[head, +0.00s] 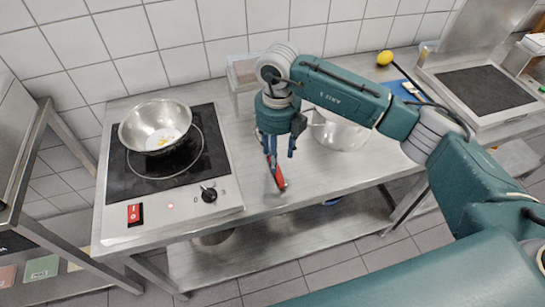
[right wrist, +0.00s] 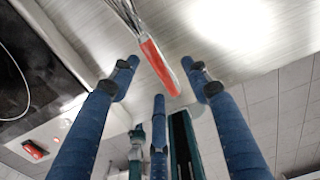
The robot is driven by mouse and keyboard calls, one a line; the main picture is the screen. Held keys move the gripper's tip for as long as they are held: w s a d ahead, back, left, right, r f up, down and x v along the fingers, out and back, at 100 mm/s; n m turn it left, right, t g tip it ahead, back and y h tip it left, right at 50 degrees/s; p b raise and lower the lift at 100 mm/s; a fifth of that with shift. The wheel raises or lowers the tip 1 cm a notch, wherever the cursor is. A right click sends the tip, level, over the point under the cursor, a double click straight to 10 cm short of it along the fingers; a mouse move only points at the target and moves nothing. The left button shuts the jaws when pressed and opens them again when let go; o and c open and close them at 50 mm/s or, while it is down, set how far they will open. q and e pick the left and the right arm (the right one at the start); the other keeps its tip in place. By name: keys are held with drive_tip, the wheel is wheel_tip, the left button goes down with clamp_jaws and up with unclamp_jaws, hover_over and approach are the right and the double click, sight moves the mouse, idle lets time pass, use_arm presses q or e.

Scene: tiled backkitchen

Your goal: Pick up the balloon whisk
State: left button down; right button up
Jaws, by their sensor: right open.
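The balloon whisk lies on the steel table; its red handle (head: 278,178) shows in the head view near the table's front edge, to the right of the hob. In the right wrist view its red handle (right wrist: 158,66) points down and its wires run out at the top edge. My right gripper (head: 279,148) is open, pointing down over the whisk. In the right wrist view its blue fingers spread around the handle, with a gap on both sides. The gripper hides the wire end of the whisk in the head view. My left gripper is not in view.
A hob (head: 118,222) at left carries a steel bowl (head: 140,115) with something white and yellow inside. A steel pot (head: 345,138) stands behind my right arm. A clear container (head: 236,75), a yellow lemon (head: 385,58) and a blue board (head: 399,87) are further back. Table space between hob and whisk is bare.

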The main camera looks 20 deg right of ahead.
drive_tip(key=f, duration=0.1)
drive_tip(key=f+p, duration=0.1)
drive_tip(key=s+f, duration=0.1)
drive_tip(key=shift+a+f+p, duration=0.3)
drive_tip(key=shift+a, duration=0.05)
drive_tip(key=shift+w+f, duration=0.1)
drive_tip(key=shift+f, duration=0.5)
drive_tip(key=shift+w, duration=0.1)
drive_tip(key=shift+c, duration=1.3)
clamp_jaws()
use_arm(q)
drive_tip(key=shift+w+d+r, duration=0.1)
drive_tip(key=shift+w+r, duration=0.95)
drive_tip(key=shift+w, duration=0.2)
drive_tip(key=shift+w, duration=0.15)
